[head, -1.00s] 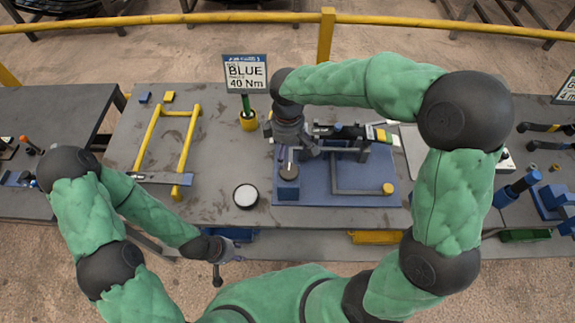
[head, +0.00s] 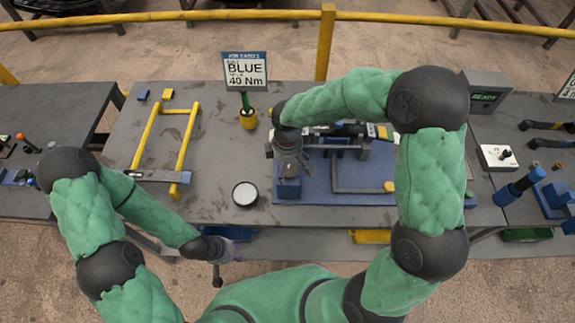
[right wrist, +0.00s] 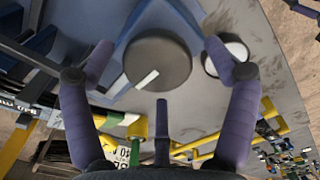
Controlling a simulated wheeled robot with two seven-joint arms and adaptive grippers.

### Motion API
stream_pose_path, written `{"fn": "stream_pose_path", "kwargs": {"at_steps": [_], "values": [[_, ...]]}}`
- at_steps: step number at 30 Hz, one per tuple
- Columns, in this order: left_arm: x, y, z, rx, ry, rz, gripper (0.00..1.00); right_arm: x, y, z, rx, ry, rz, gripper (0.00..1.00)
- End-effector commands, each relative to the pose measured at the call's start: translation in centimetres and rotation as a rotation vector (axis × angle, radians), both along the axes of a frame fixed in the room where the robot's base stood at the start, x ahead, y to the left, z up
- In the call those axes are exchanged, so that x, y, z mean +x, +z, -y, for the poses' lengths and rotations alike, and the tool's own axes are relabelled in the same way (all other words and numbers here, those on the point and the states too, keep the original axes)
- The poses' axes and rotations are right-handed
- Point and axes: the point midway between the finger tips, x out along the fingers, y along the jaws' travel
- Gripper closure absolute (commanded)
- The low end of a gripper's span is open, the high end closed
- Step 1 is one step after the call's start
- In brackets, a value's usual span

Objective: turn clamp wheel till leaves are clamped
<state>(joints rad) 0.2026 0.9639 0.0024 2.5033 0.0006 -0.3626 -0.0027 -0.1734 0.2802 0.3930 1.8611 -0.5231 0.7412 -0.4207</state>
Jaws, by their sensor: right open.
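The clamp wheel (right wrist: 157,65) is a dark round disc with a white mark in the right wrist view. My right gripper (right wrist: 158,50) is open, with one purple finger on each side of the wheel and visible gaps. In the head view my right gripper (head: 288,168) is over the near-left corner of the blue fixture (head: 320,191), above a blue block (head: 288,189), and hides the wheel. Dark bars (head: 345,130) lie along the fixture's back; I cannot tell which are the leaves. My left gripper (head: 217,272) hangs off the table's front edge, its opening unclear.
A white-topped round tin (head: 245,194) stands left of the fixture. A yellow frame (head: 150,135) lies further left. A sign reading BLUE 40 Nm (head: 245,70) stands behind. A white box (head: 497,157) and a READY display (head: 487,95) are on the right.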

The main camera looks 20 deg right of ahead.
Motion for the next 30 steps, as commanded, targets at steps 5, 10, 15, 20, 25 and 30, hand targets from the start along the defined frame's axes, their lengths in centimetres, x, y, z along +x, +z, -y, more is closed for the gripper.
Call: {"fn": "stream_pose_path", "kwargs": {"at_steps": [5,10,15,20,25,30], "values": [[0.0,0.0,0.0,0.000,0.000,0.000,0.60,0.0,0.0,0.0,0.000,0.000,0.000,0.33],[0.0,0.0,0.0,0.000,0.000,0.000,0.60,0.0,0.0,0.0,0.001,0.000,0.001,0.68],[0.0,0.0,0.0,0.000,0.000,0.000,0.60,0.0,0.0,-0.1,0.002,-0.001,0.000,0.68],[0.0,-0.1,0.0,0.000,0.000,0.000,0.60,0.0,-0.1,-0.1,0.002,-0.023,0.000,0.68],[0.0,-0.5,0.0,0.000,0.000,0.000,0.60,0.0,-0.1,-0.1,0.003,-0.093,0.001,0.68],[0.0,-1.0,0.0,0.000,0.000,0.000,0.60,0.1,-0.2,-0.1,0.003,-0.211,0.001,0.68]]}}
